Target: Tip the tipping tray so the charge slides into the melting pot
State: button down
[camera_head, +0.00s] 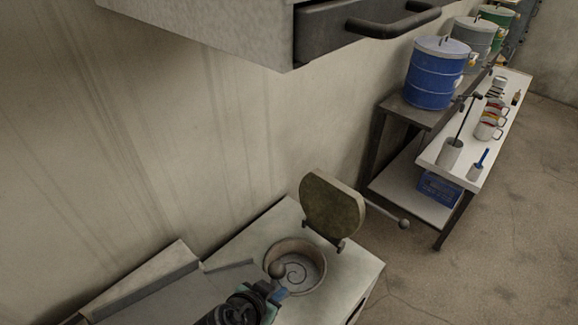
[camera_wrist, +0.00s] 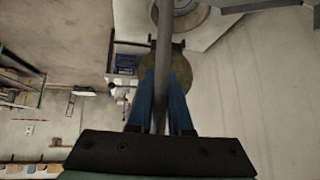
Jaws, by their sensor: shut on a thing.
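The grey tipping tray (camera_head: 215,282) lies at the lower left of the head view, its end near the melting pot; I cannot tell its tilt well. The round melting pot (camera_head: 313,268) is sunk in a pale block, with a dark spiral on its floor. Its rim also shows at the top of the wrist view (camera_wrist: 203,20). My gripper (camera_head: 279,292) is beside the pot. I see no charge.
The pot's round lid (camera_head: 332,207) stands open behind it, with a handle (camera_head: 404,224) to the right. A drawer cabinet (camera_head: 210,25) hangs above. A white bench (camera_head: 455,160) with cups and tools and a blue drum (camera_head: 435,75) stand at the right. The floor between is clear.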

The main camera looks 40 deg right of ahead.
jog(key=shift+s+a+r+t+h+b, duration=0.1)
jog(key=shift+a+r+h+b, duration=0.15)
jog(key=shift+a+h+b, duration=0.55)
jog(key=shift+s+a+r+t+h+b, duration=0.1)
jog(key=shift+a+r+h+b, duration=0.15)
jog(key=shift+a+h+b, duration=0.5)
jog(key=shift+a+r+t+h+b, duration=0.1)
jog(key=shift+a+r+h+b, duration=0.15)
jog(key=shift+a+h+b, duration=0.55)
jog(key=shift+a+y+b, duration=0.1)
jog(key=shift+y+b, duration=0.15)
jog(key=shift+b, duration=0.05)
jog(key=c, duration=0.8)
grip_release()
jog(key=shift+c, duration=0.2)
jog(key=shift+a+r, duration=0.1)
jog(key=b+v, duration=0.2)
jog(key=v, duration=1.1)
jog(key=shift+b, duration=0.4)
